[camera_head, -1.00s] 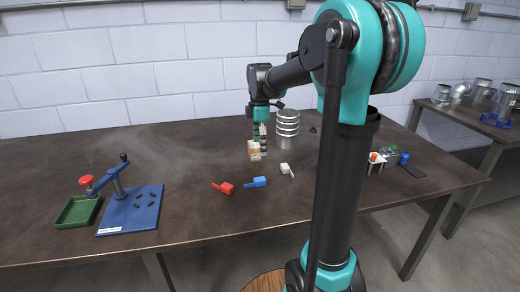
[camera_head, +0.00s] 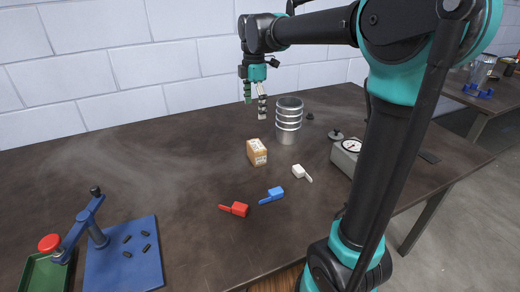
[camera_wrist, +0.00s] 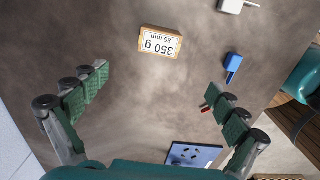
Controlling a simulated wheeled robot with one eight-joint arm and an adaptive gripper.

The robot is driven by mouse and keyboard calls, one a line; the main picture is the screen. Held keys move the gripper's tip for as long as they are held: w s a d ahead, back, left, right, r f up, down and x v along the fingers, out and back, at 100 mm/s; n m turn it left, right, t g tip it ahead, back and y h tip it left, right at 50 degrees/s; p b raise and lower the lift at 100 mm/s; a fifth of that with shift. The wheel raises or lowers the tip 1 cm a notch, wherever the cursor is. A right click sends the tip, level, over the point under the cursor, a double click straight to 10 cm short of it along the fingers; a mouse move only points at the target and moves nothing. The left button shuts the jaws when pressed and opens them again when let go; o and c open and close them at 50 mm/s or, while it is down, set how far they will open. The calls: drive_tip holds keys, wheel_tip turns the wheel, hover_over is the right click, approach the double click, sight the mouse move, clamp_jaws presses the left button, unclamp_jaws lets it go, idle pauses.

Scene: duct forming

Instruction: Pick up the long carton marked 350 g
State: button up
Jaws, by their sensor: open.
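The long carton (camera_head: 257,151) is a brown box with a white label, lying on the dark table left of the metal cylinder. In the wrist view the carton (camera_wrist: 160,43) shows the upside-down print "350 g" and "85 mm". It lies ahead of the fingers, between their lines and apart from them. My gripper (camera_head: 254,100) is open and empty, raised above the table behind the carton. In the wrist view my gripper (camera_wrist: 166,92) has its green padded fingers spread wide.
A ribbed metal cylinder (camera_head: 288,121) stands right of the carton. White (camera_head: 299,171), blue (camera_head: 273,195) and red (camera_head: 238,209) scoop-like tools lie in front. A grey dial device (camera_head: 346,155) is at right. A blue-based hand press (camera_head: 125,255) stands at front left.

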sight(257, 145)
wheel_tip(257, 145, down, 12)
drive_tip(key=shift+r, duration=0.1)
drive_tip(key=shift+w+d+f, duration=0.1)
drive_tip(key=shift+d+f, duration=0.05)
drive_tip(key=shift+f, duration=1.2)
drive_tip(key=shift+w+d+f, duration=0.1)
drive_tip(key=shift+f, duration=1.2)
drive_tip(key=c, duration=1.6)
drive_tip(key=shift+o, duration=0.2)
drive_tip(key=shift+r, duration=0.1)
